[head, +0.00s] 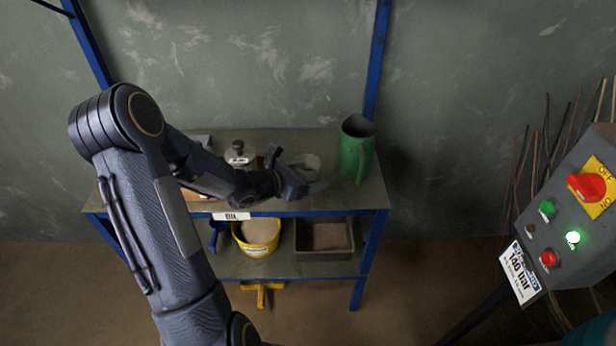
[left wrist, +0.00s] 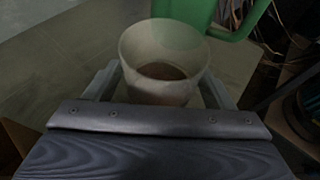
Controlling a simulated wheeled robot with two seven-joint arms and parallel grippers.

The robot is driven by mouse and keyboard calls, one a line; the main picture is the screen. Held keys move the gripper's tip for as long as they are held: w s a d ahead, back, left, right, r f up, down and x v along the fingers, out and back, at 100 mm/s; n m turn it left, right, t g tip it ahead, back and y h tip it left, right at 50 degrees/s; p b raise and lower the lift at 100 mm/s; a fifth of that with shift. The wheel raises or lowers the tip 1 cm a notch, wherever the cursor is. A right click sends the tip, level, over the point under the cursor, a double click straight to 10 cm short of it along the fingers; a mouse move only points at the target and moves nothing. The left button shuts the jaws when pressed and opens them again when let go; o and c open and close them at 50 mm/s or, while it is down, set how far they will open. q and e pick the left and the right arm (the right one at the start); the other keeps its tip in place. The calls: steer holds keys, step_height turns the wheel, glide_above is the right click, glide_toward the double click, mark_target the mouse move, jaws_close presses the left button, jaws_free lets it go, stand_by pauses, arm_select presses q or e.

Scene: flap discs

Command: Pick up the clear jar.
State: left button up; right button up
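The clear jar (head: 309,164) stands on the top of the blue-framed shelf bench, left of the green jug. In the left wrist view the jar (left wrist: 164,55) is see-through, with something brown at its bottom. My left gripper (head: 294,172) is open at the near left side of the jar, its fingers spread. In the left wrist view the fingers lie on either side of the jar's lower part; I cannot tell whether they touch it. The jar's lower front is partly hidden by the gripper. My right gripper is not in view.
The green jug (head: 356,150) stands just right of the jar. A lidded metal pot (head: 238,154) stands to the left, behind my arm. A yellow bucket (head: 257,236) and a tray (head: 325,250) sit on the lower shelf. A control box (head: 575,215) stands at the right.

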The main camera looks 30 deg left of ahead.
arm_select(q)
steer(key=c, duration=0.9)
steer(key=shift+r, duration=0.2)
steer(key=shift+r+p, duration=0.35)
steer(key=shift+r, duration=0.85)
steer(key=shift+s+d+r+p, duration=0.3)
steer(key=shift+s+d+r, duration=0.75)
steer(key=shift+s+r, duration=0.85)
steer(key=shift+s+d+r+p, duration=0.35)
steer(key=shift+s+d+r, duration=0.95)
steer(key=shift+s, duration=0.9)
steer(key=shift+s+d+r+p, duration=0.3)
steer(key=shift+s+d+r, duration=0.5)
steer(key=shift+s+r, duration=1.2)
steer(key=shift+s+f, duration=0.1)
